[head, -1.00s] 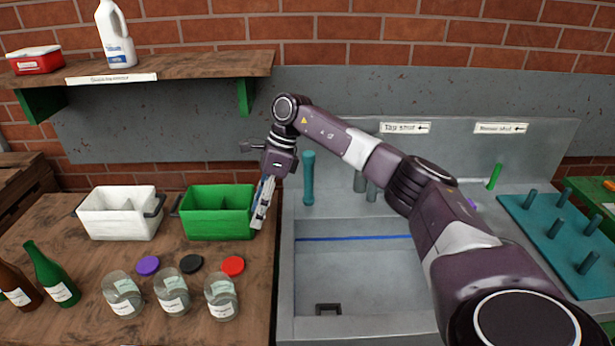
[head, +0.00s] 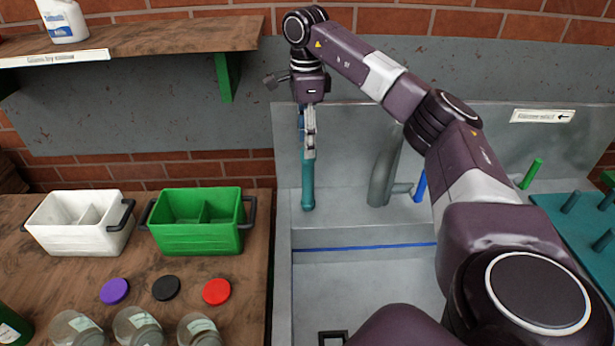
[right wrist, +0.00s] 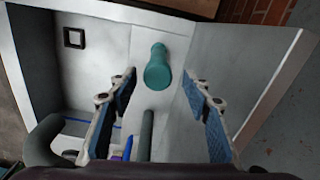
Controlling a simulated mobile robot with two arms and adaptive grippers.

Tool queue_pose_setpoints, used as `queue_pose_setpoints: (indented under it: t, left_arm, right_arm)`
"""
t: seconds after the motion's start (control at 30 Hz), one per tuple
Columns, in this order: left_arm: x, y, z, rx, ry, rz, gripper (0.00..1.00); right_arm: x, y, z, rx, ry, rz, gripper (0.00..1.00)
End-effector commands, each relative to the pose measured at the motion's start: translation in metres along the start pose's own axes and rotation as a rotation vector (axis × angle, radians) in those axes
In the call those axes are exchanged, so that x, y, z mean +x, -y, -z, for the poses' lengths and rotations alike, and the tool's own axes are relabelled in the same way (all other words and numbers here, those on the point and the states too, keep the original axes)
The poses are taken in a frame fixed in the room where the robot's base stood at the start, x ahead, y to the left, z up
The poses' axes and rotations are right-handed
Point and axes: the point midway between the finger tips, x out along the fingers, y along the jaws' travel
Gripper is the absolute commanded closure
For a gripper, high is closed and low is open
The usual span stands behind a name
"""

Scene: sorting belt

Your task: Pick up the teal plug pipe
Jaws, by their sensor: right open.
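The teal plug pipe (head: 308,186) stands upright on the sink's ledge at its left end, behind the basin. In the head view my right gripper (head: 309,145) points down just above it and overlaps its upper part. In the right wrist view the pipe (right wrist: 157,68) shows from above, with its round top between the two open fingers and clear space on both sides. Nothing is held; the pipe appears apart from both fingers. My left gripper is not in view.
A grey tap (head: 383,178) with a blue handle (head: 420,186) stands to the right of the pipe. A green bin (head: 198,236) and a white bin (head: 80,239) are on the wooden table at left.

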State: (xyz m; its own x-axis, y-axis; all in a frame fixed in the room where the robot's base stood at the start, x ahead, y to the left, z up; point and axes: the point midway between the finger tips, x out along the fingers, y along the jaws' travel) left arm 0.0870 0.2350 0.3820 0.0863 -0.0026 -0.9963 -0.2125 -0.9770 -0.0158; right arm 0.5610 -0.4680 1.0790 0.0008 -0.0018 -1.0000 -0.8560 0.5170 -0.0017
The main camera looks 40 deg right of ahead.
Motion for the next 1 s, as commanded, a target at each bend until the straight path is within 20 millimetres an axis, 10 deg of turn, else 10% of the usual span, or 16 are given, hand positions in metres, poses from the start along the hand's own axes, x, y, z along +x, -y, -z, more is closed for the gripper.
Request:
queue_pose_setpoints:
  t: [1.0]
  left_arm:
    - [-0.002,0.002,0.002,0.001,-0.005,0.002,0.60]
  right_arm:
    - [0.092,-0.001,0.002,0.001,0.000,-0.003,0.55]
